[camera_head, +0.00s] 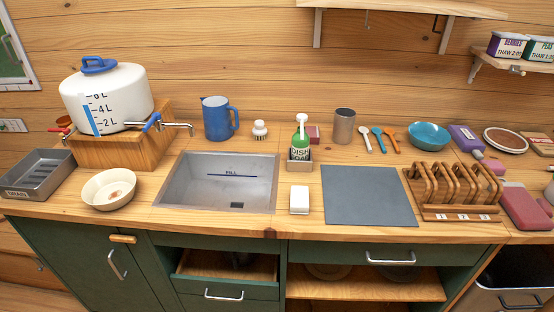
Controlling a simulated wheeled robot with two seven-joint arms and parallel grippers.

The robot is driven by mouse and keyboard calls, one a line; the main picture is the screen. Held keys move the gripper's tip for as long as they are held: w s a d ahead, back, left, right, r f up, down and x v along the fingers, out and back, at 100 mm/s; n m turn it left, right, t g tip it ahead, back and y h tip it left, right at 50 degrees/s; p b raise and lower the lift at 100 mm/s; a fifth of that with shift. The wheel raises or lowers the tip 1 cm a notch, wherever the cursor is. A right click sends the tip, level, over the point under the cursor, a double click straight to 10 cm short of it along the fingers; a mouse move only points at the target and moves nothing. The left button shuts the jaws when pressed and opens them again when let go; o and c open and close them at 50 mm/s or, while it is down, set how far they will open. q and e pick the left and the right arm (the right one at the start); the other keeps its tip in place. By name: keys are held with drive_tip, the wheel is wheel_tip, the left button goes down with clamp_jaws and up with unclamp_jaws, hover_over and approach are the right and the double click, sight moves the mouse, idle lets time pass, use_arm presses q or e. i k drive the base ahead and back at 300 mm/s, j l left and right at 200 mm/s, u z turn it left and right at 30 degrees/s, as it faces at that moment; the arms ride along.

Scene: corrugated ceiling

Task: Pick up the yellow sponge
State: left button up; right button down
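I see no clearly yellow sponge in the head view. A small white block (299,200) lies on the wooden counter (262,222) between the sink and the grey mat; I cannot tell whether it is a sponge. A small reddish-pink block (313,134) sits at the back, partly hidden behind the green soap bottle (300,146). Neither of my grippers is in view.
A blue jug (217,119) and metal cup (343,127) stand behind. A drawer (227,266) below is partly open.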

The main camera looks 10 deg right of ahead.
sight(299, 200)
drive_tip(key=u, duration=1.8)
drive_tip(key=k+l, duration=1.1)
